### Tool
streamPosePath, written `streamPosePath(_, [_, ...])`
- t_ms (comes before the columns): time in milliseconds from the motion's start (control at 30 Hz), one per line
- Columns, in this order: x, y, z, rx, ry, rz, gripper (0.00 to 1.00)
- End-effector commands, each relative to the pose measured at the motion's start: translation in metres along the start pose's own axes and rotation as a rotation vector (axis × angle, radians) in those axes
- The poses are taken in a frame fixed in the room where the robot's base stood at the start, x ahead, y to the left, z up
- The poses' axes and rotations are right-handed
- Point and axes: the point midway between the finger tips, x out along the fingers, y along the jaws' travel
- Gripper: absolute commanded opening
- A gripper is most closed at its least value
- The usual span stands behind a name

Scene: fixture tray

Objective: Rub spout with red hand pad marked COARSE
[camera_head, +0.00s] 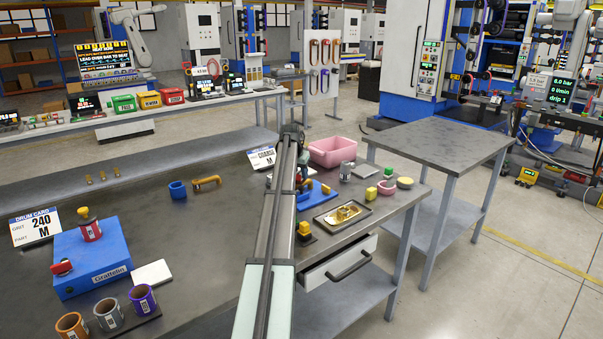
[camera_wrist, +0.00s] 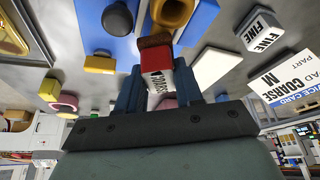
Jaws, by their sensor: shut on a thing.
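My gripper (camera_wrist: 158,82) is shut on the hand pad (camera_wrist: 157,62), a red and white block marked COARSE with a brown rough face at its far end. In the wrist view, the brass spout (camera_wrist: 172,10) shows as a ring-shaped mouth just beyond that brown face. The two look very close; I cannot tell whether they touch. The spout is by a blue fixture (camera_wrist: 205,18).
A block marked FINE (camera_wrist: 262,32) and a service card reading PAD COARSE M (camera_wrist: 290,78) are at the right in the wrist view. A tray with brass parts (camera_head: 322,222), a pink bin (camera_head: 333,151) and a grey can (camera_head: 346,172) stand right of my arm. The left bench is partly clear.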

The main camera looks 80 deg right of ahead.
Motion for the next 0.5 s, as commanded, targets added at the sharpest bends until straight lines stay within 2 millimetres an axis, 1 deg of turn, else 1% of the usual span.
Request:
streamPosePath(33, [-0.003,-0.003,0.008,-0.002,-0.006,-0.001,0.02])
streamPosePath(200, [-0.007,-0.01,0.021,-0.001,-0.007,-0.002,0.02])
streamPosePath(267, [-0.01,-0.01,0.017,0.0,-0.006,-0.002,0.02])
streamPosePath(300, [-0.022,-0.01,0.011,0.0,-0.005,-0.002,0.02])
streamPosePath(333, [-0.026,-0.01,0.009,0.0,-0.005,-0.002,0.02])
streamPosePath(500, [-0.039,-0.01,0.003,-0.001,-0.005,-0.002,0.02])
